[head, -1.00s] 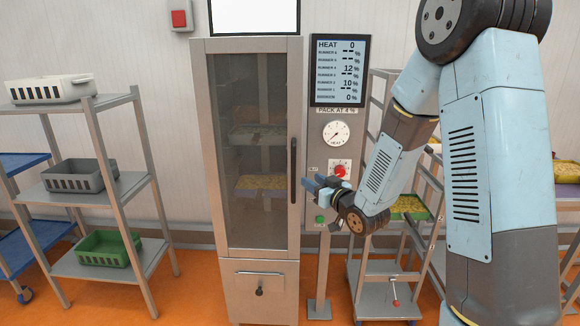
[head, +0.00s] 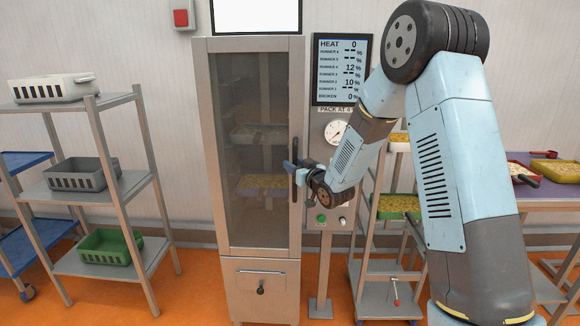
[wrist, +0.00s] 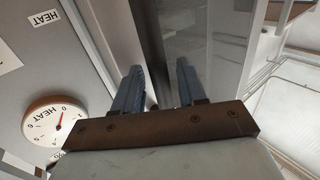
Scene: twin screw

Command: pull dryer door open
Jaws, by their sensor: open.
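The dryer door (head: 253,110) is a tall glass panel in a metal frame, and it looks shut. Its dark vertical handle (head: 295,158) is on the right side of the door. My gripper (head: 288,167) is at the handle's middle in the head view, its blue fingers pointing left. In the wrist view my gripper (wrist: 160,85) has its two blue fingers apart, with the dark handle (wrist: 148,45) running up between them. I cannot tell whether the fingers touch the handle. Behind the glass, trays of yellow pieces (head: 262,182) show.
A control panel with a display (head: 341,70) and a heat dial (head: 336,132) stands just right of the dryer. A rack (head: 118,192) with bins is at left. A trolley with trays (head: 398,206) is behind my arm. The orange floor before the dryer is clear.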

